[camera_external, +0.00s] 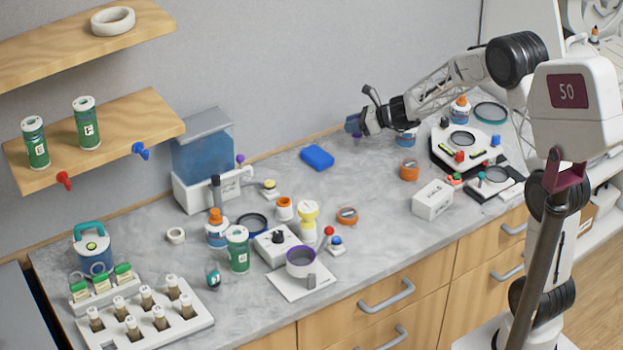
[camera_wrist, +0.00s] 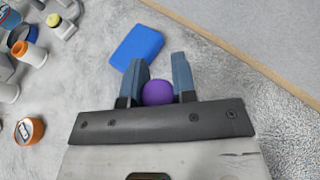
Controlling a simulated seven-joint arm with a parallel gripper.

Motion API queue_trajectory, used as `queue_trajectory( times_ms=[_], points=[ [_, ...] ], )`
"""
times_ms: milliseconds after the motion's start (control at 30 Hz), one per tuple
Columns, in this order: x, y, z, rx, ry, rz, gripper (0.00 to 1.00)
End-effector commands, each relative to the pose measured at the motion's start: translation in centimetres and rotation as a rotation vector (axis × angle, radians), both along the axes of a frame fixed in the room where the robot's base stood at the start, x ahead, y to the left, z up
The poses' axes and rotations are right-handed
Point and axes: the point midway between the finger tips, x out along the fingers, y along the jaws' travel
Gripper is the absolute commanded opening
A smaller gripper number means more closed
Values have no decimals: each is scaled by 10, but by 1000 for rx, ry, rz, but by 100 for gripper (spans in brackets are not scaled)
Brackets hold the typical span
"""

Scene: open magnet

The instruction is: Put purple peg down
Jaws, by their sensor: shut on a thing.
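The purple peg (camera_wrist: 158,92) shows in the wrist view as a round purple head between the two blue-grey fingers of my gripper (camera_wrist: 157,66). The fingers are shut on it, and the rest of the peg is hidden. In the external view my gripper (camera_external: 355,122) is at the back of the counter, to the right of and above the blue block (camera_external: 317,157) in the picture. The peg can hardly be made out there. I cannot tell its exact height above the counter.
The grey counter (camera_external: 375,200) has bare room around the blue block, which also shows in the wrist view (camera_wrist: 138,46). An orange ring-like item (camera_external: 409,170) and a white box (camera_external: 432,199) stand right of centre. Bottles and jars crowd the left. The wall (camera_external: 290,70) is close behind.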

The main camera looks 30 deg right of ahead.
Motion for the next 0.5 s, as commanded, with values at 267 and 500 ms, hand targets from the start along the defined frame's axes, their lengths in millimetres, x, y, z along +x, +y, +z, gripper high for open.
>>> queue_trajectory(
  times_ms=[267,500],
  points=[
    [33,2,-4,0,0,0,2],
    [43,3,-4,0,-1,-1,2]
  ],
)
